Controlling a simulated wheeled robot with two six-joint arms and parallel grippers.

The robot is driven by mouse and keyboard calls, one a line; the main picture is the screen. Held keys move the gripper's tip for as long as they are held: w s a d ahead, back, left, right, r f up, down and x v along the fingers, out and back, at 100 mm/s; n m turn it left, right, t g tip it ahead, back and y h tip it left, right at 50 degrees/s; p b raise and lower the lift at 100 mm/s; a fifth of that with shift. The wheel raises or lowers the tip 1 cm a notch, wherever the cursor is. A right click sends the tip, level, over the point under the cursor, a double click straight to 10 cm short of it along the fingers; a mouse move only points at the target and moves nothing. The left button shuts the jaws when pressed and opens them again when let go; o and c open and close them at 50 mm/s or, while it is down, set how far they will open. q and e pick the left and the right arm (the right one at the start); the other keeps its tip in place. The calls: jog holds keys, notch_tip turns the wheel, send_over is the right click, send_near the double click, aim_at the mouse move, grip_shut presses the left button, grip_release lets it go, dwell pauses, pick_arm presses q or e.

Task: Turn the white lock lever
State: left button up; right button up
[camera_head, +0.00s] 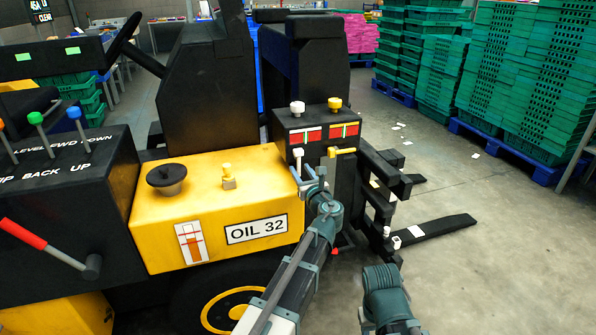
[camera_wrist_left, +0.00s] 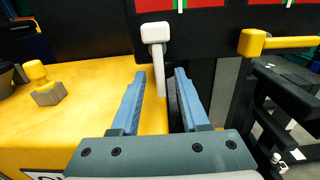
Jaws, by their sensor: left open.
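The white lock lever (camera_head: 298,154) is on the dark front panel of the forklift, below a red label. In the left wrist view the white lever (camera_wrist_left: 157,58) has a block-shaped head, and its handle hangs straight down. My left gripper (camera_head: 310,181) is open just below the lever head. In the left wrist view its two blue fingers (camera_wrist_left: 160,82) stand on either side of the lower handle, with a visible gap on each side. I cannot tell how deep the handle sits between them. My right gripper is not in view.
A yellow lever (camera_wrist_left: 272,43) sits right of the white one, its handle pointing right. White (camera_head: 297,107) and yellow knobs (camera_head: 334,104) top the panel. The yellow housing (camera_head: 150,225) is left of my gripper. Forks (camera_head: 440,229) and green crates (camera_head: 500,80) are to the right.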

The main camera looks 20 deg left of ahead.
pick_arm(q)
grip_shut()
dwell(0.4)
jog(key=shift+w+d+r+n+p, duration=0.3)
jog(key=shift+d+r+n+p, duration=0.2)
jog(key=shift+n, duration=2.45)
jog(key=shift+w+d+r+n+p, duration=0.3)
jog(key=shift+r+n+p, duration=0.25)
jog(key=shift+n, duration=2.45)
jog(key=shift+w+d+r+n+p, duration=0.25)
jog(key=shift+d+r+n+p, duration=0.25)
jog(key=shift+n, duration=2.45)
grip_release()
